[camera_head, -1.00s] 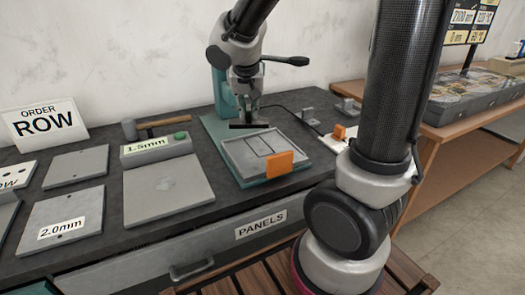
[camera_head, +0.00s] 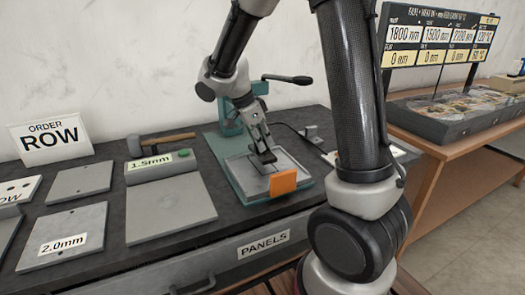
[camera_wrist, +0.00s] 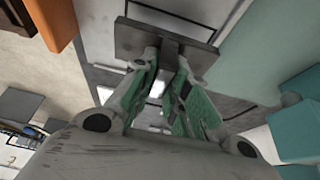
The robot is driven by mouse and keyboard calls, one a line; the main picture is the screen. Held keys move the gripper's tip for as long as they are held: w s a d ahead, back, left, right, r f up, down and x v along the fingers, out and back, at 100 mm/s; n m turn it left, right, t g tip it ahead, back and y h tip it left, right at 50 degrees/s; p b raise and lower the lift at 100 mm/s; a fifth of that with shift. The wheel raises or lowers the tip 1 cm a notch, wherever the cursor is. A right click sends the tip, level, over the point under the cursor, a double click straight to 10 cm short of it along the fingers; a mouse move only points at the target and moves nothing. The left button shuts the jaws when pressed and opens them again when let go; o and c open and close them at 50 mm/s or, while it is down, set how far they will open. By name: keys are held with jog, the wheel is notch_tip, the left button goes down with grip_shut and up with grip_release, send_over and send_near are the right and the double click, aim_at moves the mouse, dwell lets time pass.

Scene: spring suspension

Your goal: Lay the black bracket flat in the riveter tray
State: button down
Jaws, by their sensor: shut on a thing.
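My gripper (camera_head: 263,150) points down over the grey riveter tray (camera_head: 240,174). It is shut on the black bracket (camera_head: 266,157), which shows as a small dark piece low over the tray. In the wrist view the bracket (camera_wrist: 138,36) is a dark plate across the fingertips of my gripper (camera_wrist: 170,52), with a part of it between the green-lined fingers. I cannot tell whether the bracket touches the tray floor. The tray sits on the teal riveter base (camera_head: 218,150), with an orange block (camera_head: 283,182) at its front edge.
The riveter's lever (camera_head: 288,80) stands behind, to the right of my wrist. Left of the tray are a grey panel stand marked 1.5mm (camera_head: 168,212), a hammer (camera_head: 160,140) and other panels. A small grey bracket (camera_head: 312,134) stands at the right.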

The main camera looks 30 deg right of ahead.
jog(key=shift+f, duration=1.6)
jog(key=c, duration=1.4)
grip_release()
jog(key=shift+f, duration=0.1)
jog(key=v, duration=1.2)
jog(key=s+d+r+n+t+y, duration=0.1)
jog(key=s+d+n, duration=0.1)
jog(key=s+n, duration=0.4)
jog(key=s+d+r+n+t+y, duration=0.2)
jog(key=s+d+n, duration=0.1)
jog(key=s+n, duration=0.3)
jog(key=s+d+r+n+t+y, duration=0.1)
jog(key=s+d+n, duration=0.1)
jog(key=s+n, duration=0.4)
jog(key=shift+s+d+r+t+y, duration=0.1)
jog(key=shift+s+t+y, duration=0.05)
jog(key=shift+s, duration=0.85)
jog(key=shift+s+d+r+t+y, duration=0.1)
jog(key=shift+s+r+t+y, duration=0.05)
jog(key=shift+s, duration=0.8)
